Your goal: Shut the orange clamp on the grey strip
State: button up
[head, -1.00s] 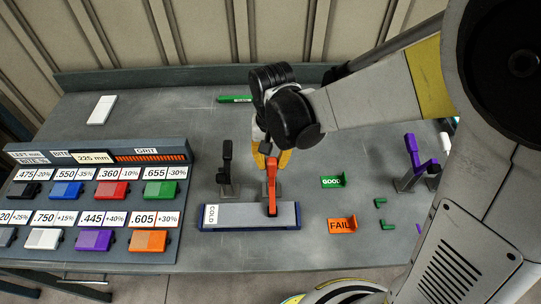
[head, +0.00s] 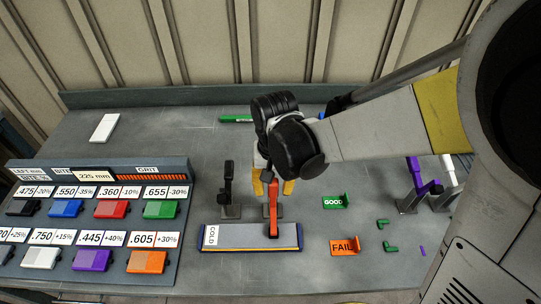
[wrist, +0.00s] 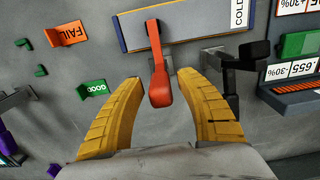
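The orange clamp (head: 273,208) stands at the back edge of the grey strip (head: 250,236), which bears a COLD label. Its orange arm reaches forward over the strip; I cannot tell whether its tip presses on it. My gripper (head: 272,186) is just behind the clamp, pointing down. In the wrist view my gripper (wrist: 160,80) is open, with one yellow finger on each side of the orange clamp's handle (wrist: 160,92). Gaps show on both sides of the handle. The grey strip (wrist: 195,20) lies beyond the fingertips. The clamp's base is partly hidden.
A black clamp (head: 228,190) stands upright just left of the orange one. The green GOOD (head: 336,202) and orange FAIL (head: 344,248) markers lie to the right. A purple clamp (head: 417,180) stands farther right. A rack of coloured blocks (head: 95,265) fills the left.

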jog(key=shift+w, duration=0.1)
jog(key=shift+r+p, duration=2.65)
jog(key=shift+r, duration=0.9)
jog(key=shift+d+b, duration=0.3)
jog(key=shift+b, duration=0.05)
jog(key=s+d+t+b, duration=0.3)
jog(key=d+b, duration=0.2)
jog(key=d, duration=0.2)
jog(key=s+d+t+b, duration=0.3)
jog(key=d+b, duration=0.3)
jog(key=d, duration=0.2)
jog(key=shift+s+d+r+t, duration=0.2)
jog(key=shift+s+t, duration=0.15)
jog(key=shift+t, duration=0.25)
